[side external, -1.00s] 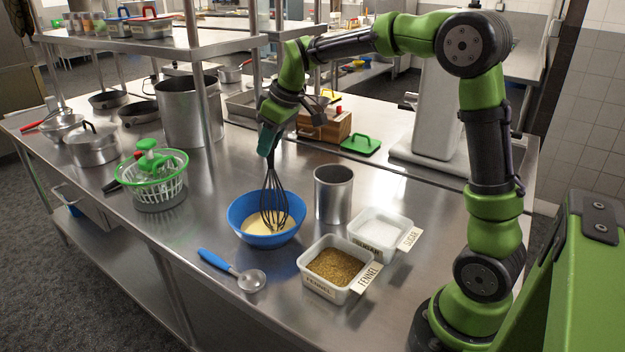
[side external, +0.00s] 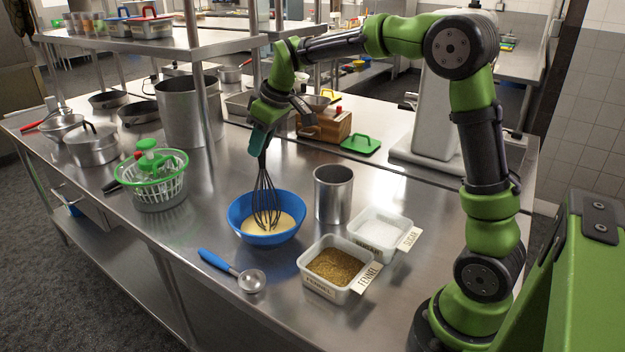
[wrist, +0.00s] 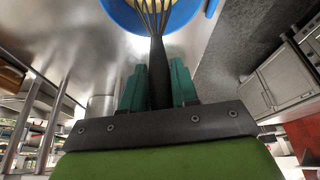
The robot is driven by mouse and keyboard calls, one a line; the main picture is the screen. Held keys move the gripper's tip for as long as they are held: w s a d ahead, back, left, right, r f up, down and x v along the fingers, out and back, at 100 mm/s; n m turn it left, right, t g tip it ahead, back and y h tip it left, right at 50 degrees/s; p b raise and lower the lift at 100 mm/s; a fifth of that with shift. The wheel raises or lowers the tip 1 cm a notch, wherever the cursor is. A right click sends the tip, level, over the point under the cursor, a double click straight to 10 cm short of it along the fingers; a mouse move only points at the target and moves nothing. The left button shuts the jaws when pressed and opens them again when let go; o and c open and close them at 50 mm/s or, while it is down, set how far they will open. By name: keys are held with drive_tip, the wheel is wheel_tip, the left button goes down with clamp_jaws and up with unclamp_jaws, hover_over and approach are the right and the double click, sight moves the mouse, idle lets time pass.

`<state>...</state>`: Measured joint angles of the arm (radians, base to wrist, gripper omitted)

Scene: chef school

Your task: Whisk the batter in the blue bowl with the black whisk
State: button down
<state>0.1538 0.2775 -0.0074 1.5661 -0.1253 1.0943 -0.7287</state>
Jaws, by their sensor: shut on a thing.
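The blue bowl (side external: 238,212) stands on the steel counter with pale yellow batter (side external: 287,222) in it. The black whisk (side external: 265,195) is nearly upright, its wires inside the bowl and their lower end at the batter. My gripper (side external: 262,142) is above the bowl, shut on the whisk handle. In the wrist view, the teal fingers of my gripper (wrist: 158,88) flank the black handle of the whisk (wrist: 159,72). The blue bowl (wrist: 190,13) is cut off by the top edge there. The exact depth of the wires in the batter is hard to tell.
A steel canister (side external: 333,195) stands just right of the bowl. The fennel tub (side external: 335,268) and sugar tub (side external: 380,233) are at front right. A blue-handled scoop (side external: 232,270) lies in front, near the counter edge. A green-rimmed basket (side external: 150,178) stands at left.

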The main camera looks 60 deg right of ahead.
drive_tip(key=shift+r, duration=5.35)
